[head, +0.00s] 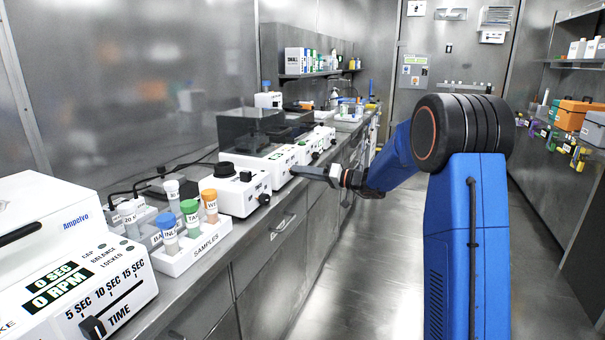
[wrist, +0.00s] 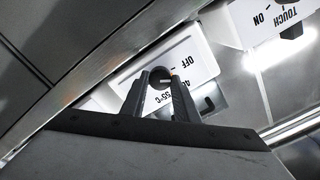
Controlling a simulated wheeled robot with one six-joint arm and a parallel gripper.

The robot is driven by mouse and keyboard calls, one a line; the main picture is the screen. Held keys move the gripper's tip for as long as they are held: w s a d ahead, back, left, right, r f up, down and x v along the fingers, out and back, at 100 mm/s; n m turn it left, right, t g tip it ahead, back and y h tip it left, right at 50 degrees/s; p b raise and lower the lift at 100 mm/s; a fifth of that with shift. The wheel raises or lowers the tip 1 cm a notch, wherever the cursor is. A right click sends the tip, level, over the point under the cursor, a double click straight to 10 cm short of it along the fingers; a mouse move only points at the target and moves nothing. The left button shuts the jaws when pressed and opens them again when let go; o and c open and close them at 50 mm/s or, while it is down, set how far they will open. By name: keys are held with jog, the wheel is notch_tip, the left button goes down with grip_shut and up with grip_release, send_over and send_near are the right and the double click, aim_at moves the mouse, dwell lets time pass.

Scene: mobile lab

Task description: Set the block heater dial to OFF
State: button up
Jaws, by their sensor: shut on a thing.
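The block heater is a white unit with a dark lid on the bench; its front panel (head: 284,156) faces my gripper (head: 312,174). In the wrist view, the heater panel (wrist: 190,50) appears upside down, with OFF, 40 and 55°C printed around a round dark dial (wrist: 159,76). My gripper (wrist: 161,84) has one finger on each side of the dial and is shut on it. A light mark shows on the dial's right side; I cannot tell exactly which label it meets. The fingers hide part of the panel. In the head view the dial is hidden.
A white mixer (head: 243,190) stands beside the heater; its TOUCH and ON labels show in the wrist view (wrist: 266,22). A sample rack (head: 195,258) and a centrifuge (head: 60,250) stand nearer on the bench. The aisle floor (head: 365,290) is clear.

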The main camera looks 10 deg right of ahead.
jog(key=shift+f+n, duration=0.15)
jog(key=shift+n, duration=2.05)
jog(key=o, duration=1.1)
jog(key=shift+c, duration=0.2)
jog(key=shift+s+d, duration=0.1)
jog(key=shift+d, duration=0.05)
jog(key=v, duration=1.7)
jog(key=shift+s, duration=0.1)
